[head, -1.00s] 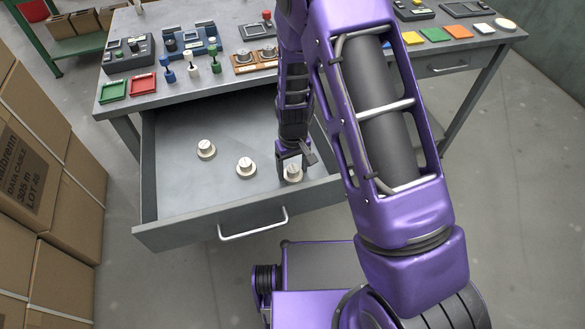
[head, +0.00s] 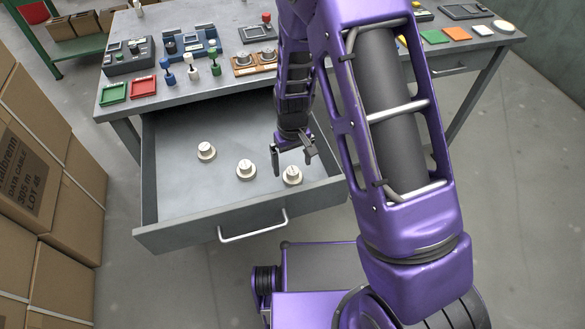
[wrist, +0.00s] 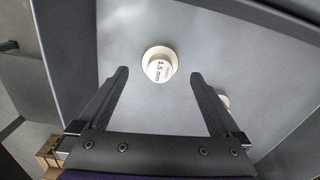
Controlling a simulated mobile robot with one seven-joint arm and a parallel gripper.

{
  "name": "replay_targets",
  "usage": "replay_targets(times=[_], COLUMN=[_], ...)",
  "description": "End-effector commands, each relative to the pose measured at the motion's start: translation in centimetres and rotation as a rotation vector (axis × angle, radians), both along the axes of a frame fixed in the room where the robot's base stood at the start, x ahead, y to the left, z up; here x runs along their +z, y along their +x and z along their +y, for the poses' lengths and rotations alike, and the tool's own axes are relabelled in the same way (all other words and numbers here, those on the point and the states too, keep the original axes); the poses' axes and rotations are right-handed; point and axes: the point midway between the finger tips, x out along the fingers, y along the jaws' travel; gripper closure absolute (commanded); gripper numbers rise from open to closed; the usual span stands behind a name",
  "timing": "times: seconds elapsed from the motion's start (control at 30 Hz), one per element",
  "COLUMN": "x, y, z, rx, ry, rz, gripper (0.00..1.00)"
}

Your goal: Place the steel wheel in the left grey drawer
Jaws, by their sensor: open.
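The left grey drawer (head: 185,222) is pulled open below the bench. Three pale, stepped round pieces lie in it: one at left (head: 206,150), one in the middle (head: 245,168) and one at front right (head: 292,175). I cannot tell from their look which is the steel wheel. My gripper (head: 294,163) is open and empty, just above the front-right piece. In the wrist view that piece (wrist: 159,64) shows a "1.5 mm" label and lies beyond my open fingertips, apart from them. Another pale piece (wrist: 223,100) is partly hidden by the right finger.
The bench top (head: 205,90) holds green and red trays (head: 143,87), several coloured posts, a brown holder with two metal discs (head: 254,61) and devices. Cardboard boxes (head: 45,170) stand at left.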

Motion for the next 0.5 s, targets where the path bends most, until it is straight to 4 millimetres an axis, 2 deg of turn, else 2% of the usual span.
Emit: replay_targets(times=[0.03, 0.2, 0.3, 0.5], x=[1.5, 5.1, 6.6, 8.2], y=[0.1, 0.1, 0.0, 0.0], z=[0.0, 0.0, 0.0, 0.0], rx=[0.001, 0.001, 0.001, 0.001], ry=[0.001, 0.001, 0.0, -0.001], rz=[-0.005, -0.004, -0.003, -0.001], gripper=[0.0, 0.0, 0.0, 0.0])
